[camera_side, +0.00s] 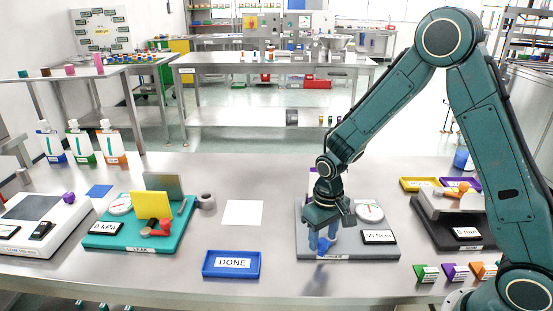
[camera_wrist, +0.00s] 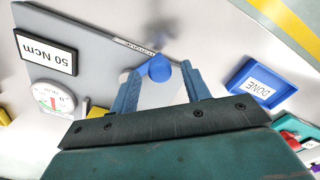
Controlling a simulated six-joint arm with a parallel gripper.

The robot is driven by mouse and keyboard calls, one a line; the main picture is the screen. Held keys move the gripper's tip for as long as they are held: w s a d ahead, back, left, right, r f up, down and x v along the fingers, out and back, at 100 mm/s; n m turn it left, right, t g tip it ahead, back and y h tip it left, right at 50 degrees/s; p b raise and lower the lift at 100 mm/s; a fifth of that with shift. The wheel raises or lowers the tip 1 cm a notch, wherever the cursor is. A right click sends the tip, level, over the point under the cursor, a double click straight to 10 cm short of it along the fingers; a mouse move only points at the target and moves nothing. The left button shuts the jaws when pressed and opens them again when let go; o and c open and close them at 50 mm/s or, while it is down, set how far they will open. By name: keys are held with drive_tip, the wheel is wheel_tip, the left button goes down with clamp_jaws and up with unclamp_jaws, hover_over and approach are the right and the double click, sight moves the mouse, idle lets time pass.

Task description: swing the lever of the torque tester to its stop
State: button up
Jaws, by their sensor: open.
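The torque tester (camera_side: 303,247) is a grey base plate on the bench, with a round white dial (camera_side: 369,211) and a "50 Ncm" label (camera_side: 379,237). The wrist view also shows its plate (camera_wrist: 97,60), dial (camera_wrist: 53,97) and label (camera_wrist: 46,53). A blue rounded knob (camera_wrist: 159,68), seemingly the lever's end, lies between my gripper's fingertips in the wrist view. My gripper (camera_wrist: 161,72) is open, pointing down over the plate's front left part in the side view (camera_side: 323,241). A gap shows on the knob's left; I cannot tell whether the right finger touches it. The lever's arm is mostly hidden.
A blue DONE tray (camera_side: 231,264) lies left of the tester, with a white square (camera_side: 242,212) behind it. A teal tester board (camera_side: 139,236) stands further left. Another dark board (camera_side: 440,232) and small coloured tags (camera_side: 455,272) are on the right.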

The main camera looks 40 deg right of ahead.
drive_tip(key=shift+f, duration=0.45)
clamp_jaws()
